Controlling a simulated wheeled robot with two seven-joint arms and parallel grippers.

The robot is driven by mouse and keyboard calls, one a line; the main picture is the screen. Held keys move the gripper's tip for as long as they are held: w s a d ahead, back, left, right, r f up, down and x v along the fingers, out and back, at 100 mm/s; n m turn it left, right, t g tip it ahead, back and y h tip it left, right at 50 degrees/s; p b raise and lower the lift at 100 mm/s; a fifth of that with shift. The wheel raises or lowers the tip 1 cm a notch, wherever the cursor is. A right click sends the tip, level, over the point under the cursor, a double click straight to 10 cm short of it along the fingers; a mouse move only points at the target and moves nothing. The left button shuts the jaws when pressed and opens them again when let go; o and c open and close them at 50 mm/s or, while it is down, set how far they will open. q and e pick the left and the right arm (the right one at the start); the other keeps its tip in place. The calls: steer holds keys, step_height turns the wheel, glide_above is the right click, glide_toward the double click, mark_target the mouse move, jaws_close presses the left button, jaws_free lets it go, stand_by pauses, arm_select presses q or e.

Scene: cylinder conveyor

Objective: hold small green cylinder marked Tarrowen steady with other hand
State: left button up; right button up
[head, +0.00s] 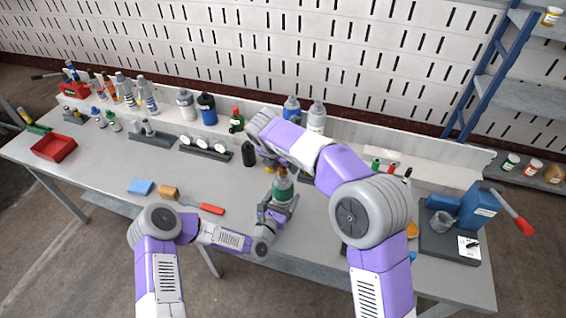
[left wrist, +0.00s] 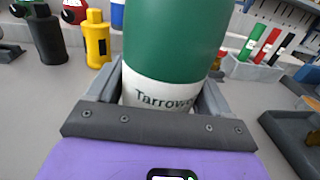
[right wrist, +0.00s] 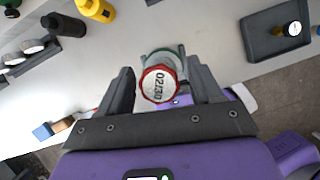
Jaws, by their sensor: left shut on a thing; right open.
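The small green cylinder (head: 284,188) stands upright in my left gripper (head: 271,212) over the front middle of the bench. In the left wrist view its green body (left wrist: 175,40) rises above a white band reading "Tarrow…", the rest hidden. My left gripper's fingers (left wrist: 163,90) are shut around its lower part. My right gripper (right wrist: 165,88) is open above the cylinder, pointing down at it. In the right wrist view the cylinder's red-rimmed white top (right wrist: 159,85), marked "02/30", lies between the open fingers. In the head view my right arm hides part of this area.
A black bottle (left wrist: 47,37) and a yellow bottle (left wrist: 97,38) stand behind the cylinder. A blue block (head: 141,187) and a red-handled tool (head: 211,208) lie to the left. Dark tray (right wrist: 262,48) is at right. The bench front left is mostly clear.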

steer(key=n, duration=0.2)
steer(key=n+y, duration=0.1)
steer(key=n, duration=0.1)
steer(key=shift+d+t+y, duration=0.15)
steer(key=shift+t+y, duration=0.15)
steer(key=shift+n+y, duration=0.3)
steer(key=shift+n, duration=0.7)
steer(key=n+y, duration=0.1)
steer(key=n, duration=0.3)
steer(key=shift+y, duration=0.3)
steer(key=shift+n+y, duration=0.3)
steer(key=shift+n, duration=0.7)
steer(key=shift+f, duration=0.1)
steer(key=shift+f, duration=1.2)
